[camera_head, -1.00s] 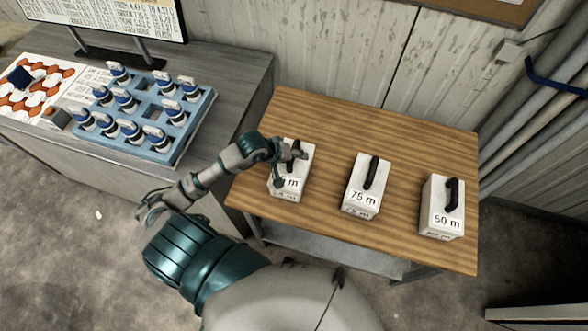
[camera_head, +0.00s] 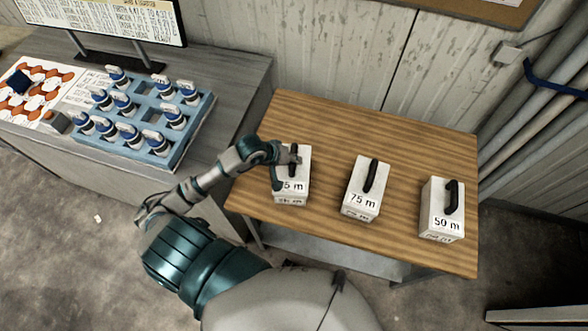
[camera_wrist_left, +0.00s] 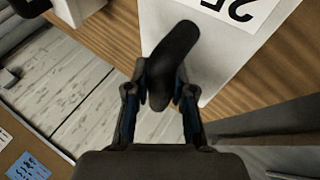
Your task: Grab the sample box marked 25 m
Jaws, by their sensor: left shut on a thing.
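The sample box (camera_head: 291,188) whose label reads "5 m" with its front part hidden stands at the left of the wooden table in the head view. In the left wrist view the same white box (camera_wrist_left: 215,50) shows part of its label, a "2" and a "5". My left gripper (camera_head: 290,157) is at its top, shut on the black handle (camera_wrist_left: 170,65), which lies between the two fingers. My right gripper is not in view. The 75 m box (camera_head: 364,195) stands in the middle and the 50 m box (camera_head: 442,215) at the right.
The wooden table (camera_head: 400,130) is clear behind the boxes. To the left, a grey desk (camera_head: 235,75) carries a blue tray (camera_head: 200,125) of several white-capped bottles, a hexagon-patterned sheet and a monitor (camera_head: 110,15). A wall stands behind; pipes run at the right.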

